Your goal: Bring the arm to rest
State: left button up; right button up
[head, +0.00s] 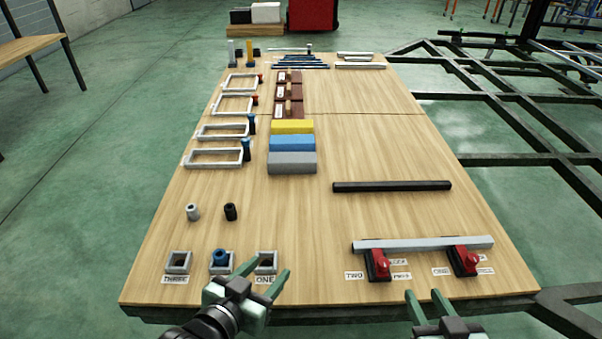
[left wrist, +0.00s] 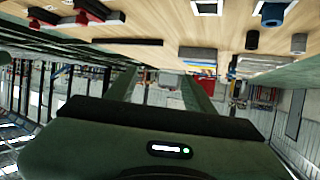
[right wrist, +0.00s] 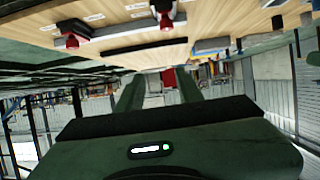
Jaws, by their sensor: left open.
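My left gripper (head: 262,270) is open and empty at the front edge of the wooden table (head: 400,225), in front of the square holder labelled ONE (head: 266,264). Its two fingers also show spread apart in the left wrist view (left wrist: 158,90), with nothing between them. My right gripper (head: 424,294) is at the bottom of the head view, in front of the table edge between the two red clamps. Its fingers stand apart and empty, also in the right wrist view (right wrist: 163,92). Neither gripper visibly touches anything. Most of both arms is out of view.
A blue part (head: 220,258) sits in the middle holder, left of ONE. A black bar (head: 392,186) lies behind. Coloured blocks (head: 292,144) and frames stand farther back. The trailer chassis (head: 540,125) is right.

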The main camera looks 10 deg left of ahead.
pick_arm(q)
jog(key=shift+f, duration=0.1)
